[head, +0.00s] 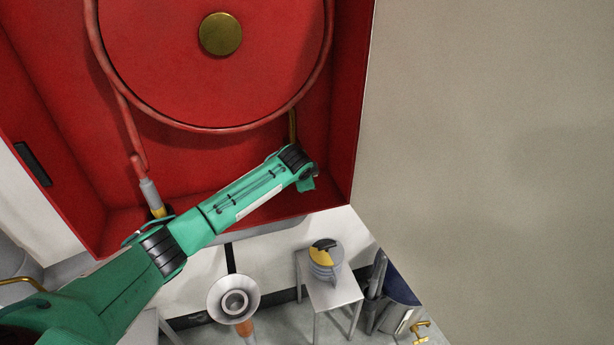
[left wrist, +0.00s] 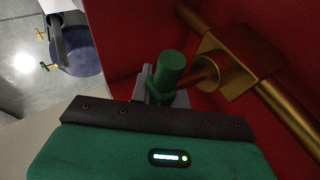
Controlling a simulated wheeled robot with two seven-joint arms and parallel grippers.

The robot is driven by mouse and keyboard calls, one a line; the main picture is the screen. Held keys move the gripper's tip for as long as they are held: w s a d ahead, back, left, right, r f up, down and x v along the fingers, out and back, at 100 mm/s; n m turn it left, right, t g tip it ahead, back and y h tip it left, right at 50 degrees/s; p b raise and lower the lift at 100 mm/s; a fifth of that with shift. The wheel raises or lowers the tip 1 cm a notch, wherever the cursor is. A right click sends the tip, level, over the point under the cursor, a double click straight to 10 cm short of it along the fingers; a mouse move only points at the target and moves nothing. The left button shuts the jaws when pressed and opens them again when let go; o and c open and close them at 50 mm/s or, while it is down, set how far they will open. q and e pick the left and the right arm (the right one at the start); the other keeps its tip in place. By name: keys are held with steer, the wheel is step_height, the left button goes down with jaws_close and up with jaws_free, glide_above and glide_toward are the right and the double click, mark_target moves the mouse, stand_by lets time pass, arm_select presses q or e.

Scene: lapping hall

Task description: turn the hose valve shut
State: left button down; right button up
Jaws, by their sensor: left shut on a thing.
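The hose valve's brass pipe (head: 292,126) comes down at the lower right inside the red cabinet, beside the hose reel (head: 165,60). In the left wrist view, the brass valve body (left wrist: 213,70) sits against a thicker brass pipe (left wrist: 287,110). A reddish brass stem leads from it to a green cylindrical handle (left wrist: 169,72). My left gripper (head: 307,182) is at the valve, and its grey fingers are shut around the green handle. In the head view the wrist hides most of the valve and the handle. My right gripper is not in view.
The cabinet's right wall (head: 352,110) stands close to my left gripper. A hose nozzle (head: 150,193) hangs at the left. Below are a stool (head: 332,292) with a grey and yellow object (head: 324,258) and a white funnel-shaped thing (head: 220,287). A bare wall fills the right.

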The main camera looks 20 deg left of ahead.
arm_select(q)
steer(key=c, duration=1.3)
jaws_free()
steer(key=shift+c, duration=0.2)
steer(key=shift+s+r+b, duration=0.3)
steer(key=shift+r, duration=0.05)
steer(key=b+v, duration=0.4)
steer(key=v, duration=0.8)
steer(key=shift+s+r+b, duration=0.25)
steer(key=shift+r+b, duration=0.05)
